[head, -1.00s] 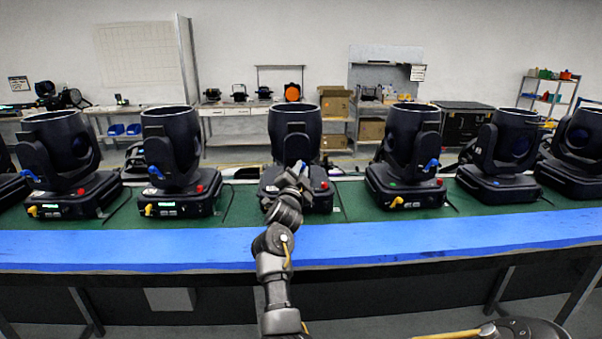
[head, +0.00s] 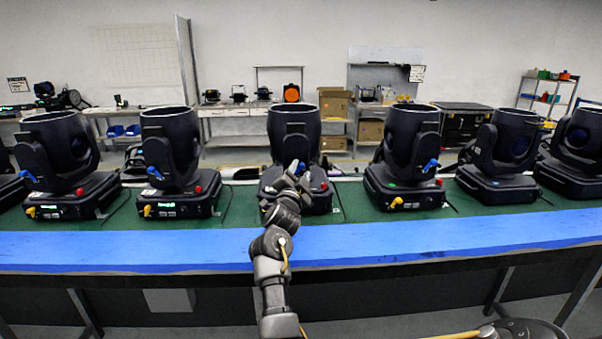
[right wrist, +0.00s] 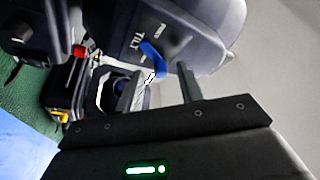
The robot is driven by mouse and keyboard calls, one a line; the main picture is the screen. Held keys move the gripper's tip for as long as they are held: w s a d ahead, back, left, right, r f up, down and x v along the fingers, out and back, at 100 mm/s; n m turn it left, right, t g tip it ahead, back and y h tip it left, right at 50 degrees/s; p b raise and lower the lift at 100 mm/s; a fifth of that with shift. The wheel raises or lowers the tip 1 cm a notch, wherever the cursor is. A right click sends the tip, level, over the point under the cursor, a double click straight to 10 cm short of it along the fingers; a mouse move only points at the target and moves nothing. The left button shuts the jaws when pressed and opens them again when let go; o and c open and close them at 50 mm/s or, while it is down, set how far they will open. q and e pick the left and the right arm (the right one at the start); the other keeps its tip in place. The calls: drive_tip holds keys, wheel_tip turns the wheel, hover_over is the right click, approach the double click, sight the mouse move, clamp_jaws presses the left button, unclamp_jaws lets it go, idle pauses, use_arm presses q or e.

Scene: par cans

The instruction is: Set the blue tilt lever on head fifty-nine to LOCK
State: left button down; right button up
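The blue tilt lever (right wrist: 152,58) sits on the dark side of a moving head (right wrist: 185,35), beside the printed word TILT. My right gripper (right wrist: 162,74) is open, with one finger on either side of the lever's lower end; I cannot tell whether either finger touches it. In the head view my right gripper (head: 297,170) is in front of the middle moving head (head: 294,128) and hides its lever. No head number is readable. My left gripper is not in view.
Similar moving heads stand to the left (head: 171,145) and right (head: 411,145) on the green mat (head: 235,208). A blue strip (head: 420,236) runs along the bench's front edge. A red knob (right wrist: 80,51) shows near the gripper in the right wrist view.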

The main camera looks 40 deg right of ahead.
drive_tip(key=b+v, duration=0.2)
drive_tip(key=v, duration=0.4)
drive_tip(key=shift+s+a, duration=0.25)
drive_tip(key=shift+s, duration=0.05)
drive_tip(key=shift+f, duration=0.1)
